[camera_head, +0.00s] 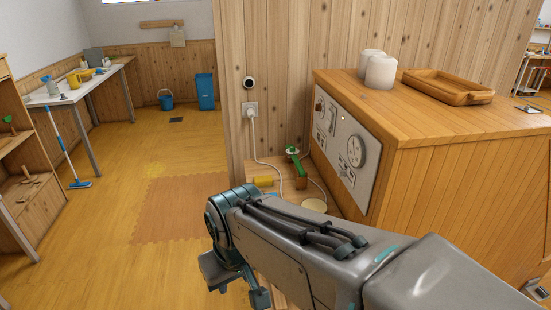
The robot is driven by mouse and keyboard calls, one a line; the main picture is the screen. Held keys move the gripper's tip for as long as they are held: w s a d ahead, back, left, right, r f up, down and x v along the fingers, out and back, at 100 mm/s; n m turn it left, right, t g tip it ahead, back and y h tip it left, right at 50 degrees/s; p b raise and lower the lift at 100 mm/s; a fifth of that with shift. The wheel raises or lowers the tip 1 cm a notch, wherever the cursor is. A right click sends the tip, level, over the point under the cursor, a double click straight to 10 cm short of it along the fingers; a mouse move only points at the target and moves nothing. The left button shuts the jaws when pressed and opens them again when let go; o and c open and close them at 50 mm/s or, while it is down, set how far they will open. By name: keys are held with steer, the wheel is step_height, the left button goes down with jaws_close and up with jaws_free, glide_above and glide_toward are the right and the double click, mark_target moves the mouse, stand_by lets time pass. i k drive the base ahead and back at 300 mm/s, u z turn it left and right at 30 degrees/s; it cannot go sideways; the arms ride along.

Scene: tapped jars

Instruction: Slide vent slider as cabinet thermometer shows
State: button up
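The wooden cabinet (450,158) stands at the right, with a pale panel (336,158) on its left-facing side. A round dial (357,152) sits on the panel, seen at a slant; its reading is too small to tell. Smaller fittings (332,119) are on the panel left of the dial; I cannot tell which is the vent slider. My arm reaches in from the lower right, in front of the cabinet's lower part. My gripper (236,284) is at the lower middle, left of the panel and apart from it. Whether it is open is unclear.
Two white cylinders (380,72) and a wooden tray (447,87) stand on the cabinet. Open floor (120,250) lies left; a white table (80,88) stands behind.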

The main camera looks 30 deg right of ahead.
mark_target(340, 173)
steer(key=z, duration=0.3)
steer(key=i, duration=0.9)
steer(key=z, duration=0.6)
